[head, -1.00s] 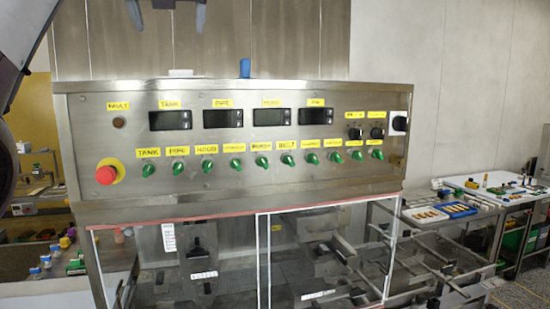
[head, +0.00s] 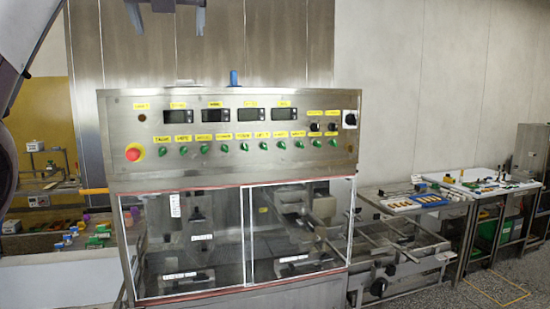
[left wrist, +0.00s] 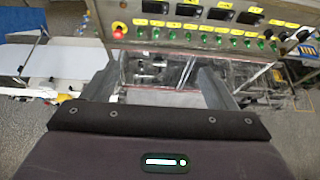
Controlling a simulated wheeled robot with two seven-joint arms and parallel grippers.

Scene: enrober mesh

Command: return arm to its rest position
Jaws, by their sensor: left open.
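My left arm (head: 22,35) enters the head view at the upper left. My left gripper (head: 165,8) hangs at the top edge, with two grey fingers spread apart and nothing between them. In the left wrist view the open fingers of the left gripper (left wrist: 155,85) point toward the enrober machine, with a clear gap between them. In the head view the steel enrober (head: 230,170) stands ahead, apart from the gripper as far as I can tell. My right gripper is in neither view.
The enrober's panel has a red stop button (head: 134,152), several green knobs and clear doors (head: 200,245) below. A mesh conveyor (head: 400,250) extends right, beside a white table (head: 480,182) with small parts. Shelves with bottles (head: 75,235) stand left. Floor shows at the lower right.

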